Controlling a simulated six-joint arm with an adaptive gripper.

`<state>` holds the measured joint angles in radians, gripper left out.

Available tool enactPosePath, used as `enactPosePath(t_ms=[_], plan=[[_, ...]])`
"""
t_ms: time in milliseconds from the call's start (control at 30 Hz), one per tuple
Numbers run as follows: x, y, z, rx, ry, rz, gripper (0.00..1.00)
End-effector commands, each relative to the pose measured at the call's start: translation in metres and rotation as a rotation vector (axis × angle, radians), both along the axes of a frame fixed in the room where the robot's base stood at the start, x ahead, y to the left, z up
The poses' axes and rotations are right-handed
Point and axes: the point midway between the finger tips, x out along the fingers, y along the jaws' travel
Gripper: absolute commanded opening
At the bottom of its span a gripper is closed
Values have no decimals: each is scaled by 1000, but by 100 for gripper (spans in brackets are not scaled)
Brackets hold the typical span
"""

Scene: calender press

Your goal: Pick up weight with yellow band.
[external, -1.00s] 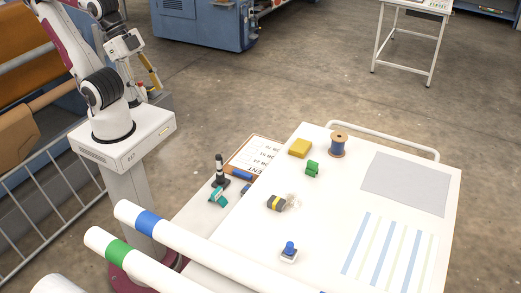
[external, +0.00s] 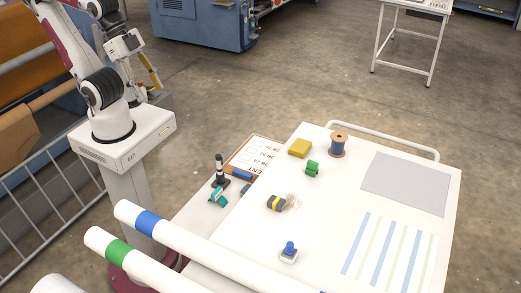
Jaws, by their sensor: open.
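A small dark grey weight with a yellow band (external: 276,203) lies on the white table, left of its middle. A pale, see-through tangle touches or sits right beside its right end; I cannot tell which. My arm stands at the upper left, away from the table, and runs up out of the picture. I cannot make out my gripper's fingers in this view. Nothing of my arm is near the weight.
On the table (external: 330,225) are a yellow block (external: 300,148), a green piece (external: 312,168), a copper-coloured spool (external: 338,145), and a blue-knobbed piece (external: 289,252). Large white rollers (external: 190,240) cross the front left. A dark upright stand (external: 219,170) is beside the board (external: 258,153).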

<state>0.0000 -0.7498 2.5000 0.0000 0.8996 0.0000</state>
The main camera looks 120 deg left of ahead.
Motion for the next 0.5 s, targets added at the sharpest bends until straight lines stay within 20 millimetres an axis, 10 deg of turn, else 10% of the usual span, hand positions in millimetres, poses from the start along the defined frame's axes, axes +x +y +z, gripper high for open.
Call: enactPosePath(t_ms=[500], plan=[[62, 10, -5, 24, -64, 6, 47]])
